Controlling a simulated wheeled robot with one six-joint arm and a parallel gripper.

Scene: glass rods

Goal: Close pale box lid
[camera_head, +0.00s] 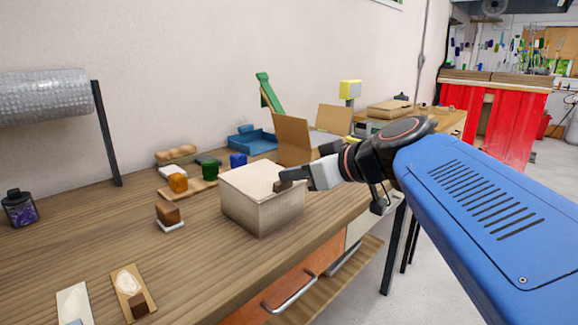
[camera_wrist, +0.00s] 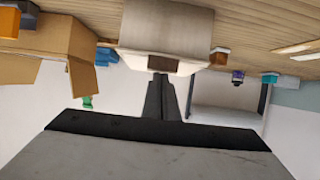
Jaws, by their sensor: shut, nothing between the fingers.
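The pale box (camera_head: 262,214) stands on the wooden workbench, with its lid (camera_head: 250,178) lying over the top, flat or nearly so. A small gap under the lid cannot be ruled out. My gripper (camera_head: 288,181) is at the box's upper right edge, its fingers together and empty.
An open cardboard box (camera_head: 292,140) stands behind the pale box. Green (camera_head: 210,168), blue (camera_head: 238,160) and orange (camera_head: 178,183) items stand to its left. A brown block (camera_head: 167,213) is nearer the front.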

